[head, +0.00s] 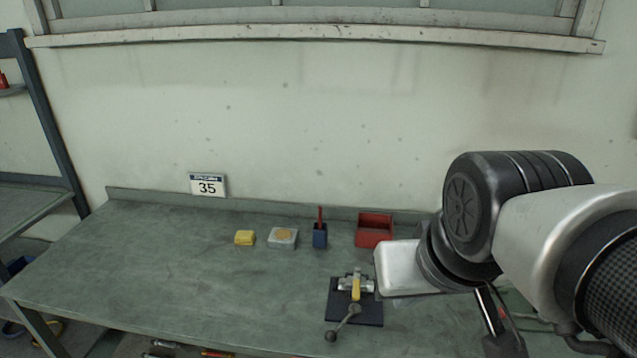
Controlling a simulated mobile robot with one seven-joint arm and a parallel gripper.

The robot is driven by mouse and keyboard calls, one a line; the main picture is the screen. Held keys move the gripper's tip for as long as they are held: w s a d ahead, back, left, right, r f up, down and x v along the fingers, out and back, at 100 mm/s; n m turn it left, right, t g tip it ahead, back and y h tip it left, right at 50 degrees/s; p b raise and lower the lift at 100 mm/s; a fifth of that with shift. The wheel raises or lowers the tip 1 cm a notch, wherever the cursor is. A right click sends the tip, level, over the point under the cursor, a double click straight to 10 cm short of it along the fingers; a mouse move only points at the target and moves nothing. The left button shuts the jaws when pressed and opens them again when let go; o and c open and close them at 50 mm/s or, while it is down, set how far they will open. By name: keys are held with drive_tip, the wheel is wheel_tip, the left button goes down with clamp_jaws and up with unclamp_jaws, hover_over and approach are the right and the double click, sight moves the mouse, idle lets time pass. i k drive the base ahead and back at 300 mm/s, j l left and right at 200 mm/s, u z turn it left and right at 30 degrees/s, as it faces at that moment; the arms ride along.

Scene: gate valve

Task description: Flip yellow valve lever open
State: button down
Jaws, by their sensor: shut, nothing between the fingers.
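The valve stands on a dark square base plate (338,314) near the front right of the bench. Its silver body (345,283) carries a narrow yellow lever (356,289), which points toward the bench's front edge in the head view. A grey rod with round knobs (343,322) reaches from the plate down and left. My gripper (392,268) shows as a pale housing just right of the valve. It is shut and empty. Its fingertips cannot be made out, and I cannot tell whether it touches the valve.
Behind the valve stand a red open box (375,236), a blue holder (320,237) with a red-handled item, a grey block (283,239) with a tan round top, and a yellow block (244,238). The bench's left side is clear.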

sight(356, 287)
drive_tip(key=k+l+u, duration=0.1)
drive_tip(key=j+z, duration=0.35)
drive_tip(key=i+j+z, duration=0.1)
drive_tip(key=j+z, duration=0.55)
drive_tip(key=l, duration=0.1)
